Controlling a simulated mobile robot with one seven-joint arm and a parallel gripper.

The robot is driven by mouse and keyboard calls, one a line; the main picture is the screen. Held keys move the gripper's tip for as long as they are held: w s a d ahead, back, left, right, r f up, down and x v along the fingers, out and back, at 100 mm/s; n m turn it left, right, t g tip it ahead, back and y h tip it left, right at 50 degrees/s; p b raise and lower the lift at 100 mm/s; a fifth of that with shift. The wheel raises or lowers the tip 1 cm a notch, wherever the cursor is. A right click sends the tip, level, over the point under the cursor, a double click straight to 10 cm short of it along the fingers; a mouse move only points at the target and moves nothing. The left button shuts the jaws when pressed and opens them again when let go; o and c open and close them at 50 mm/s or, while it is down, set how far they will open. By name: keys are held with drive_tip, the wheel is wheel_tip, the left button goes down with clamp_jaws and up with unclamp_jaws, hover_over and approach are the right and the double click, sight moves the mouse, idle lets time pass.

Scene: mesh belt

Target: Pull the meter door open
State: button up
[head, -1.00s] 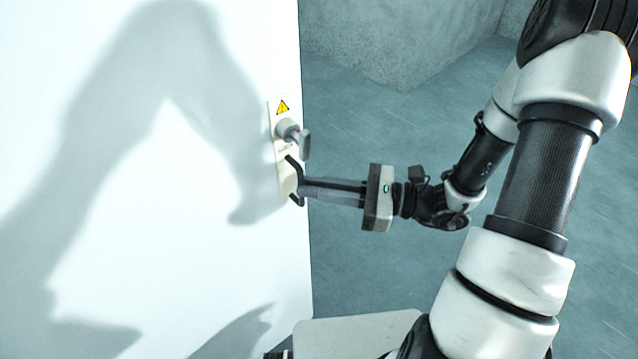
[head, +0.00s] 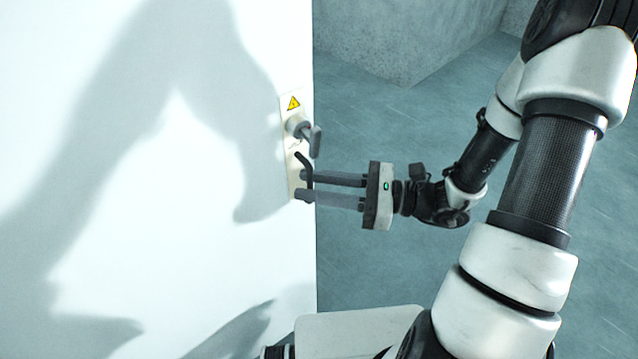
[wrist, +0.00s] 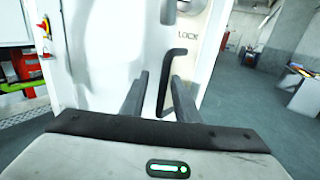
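The white meter door (head: 150,240) fills the left of the head view. Near its right edge is a cream plate (head: 292,125) with a yellow warning sign, a grey lock knob (head: 299,127) and a dark bar handle (head: 308,166). My gripper (head: 303,187) reaches the handle from the right, its two fingers spread apart. In the wrist view the handle (wrist: 163,85) shows between the open fingers (wrist: 158,90), below the word LOCK. I cannot tell whether a finger touches it, or whether the door is ajar.
Open grey floor (head: 370,240) lies right of the door, with a concrete block (head: 400,40) behind. In the wrist view, red and green equipment (wrist: 22,85) stands at left and a table with items (wrist: 308,90) at far right.

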drive_tip(key=shift+d, duration=0.15)
drive_tip(key=shift+d, duration=0.25)
drive_tip(key=b+v, duration=0.1)
drive_tip(key=v, duration=1.5)
drive_tip(key=shift+s+d+b, duration=0.15)
drive_tip(key=shift+d+b, duration=0.15)
drive_tip(key=shift+b, duration=0.05)
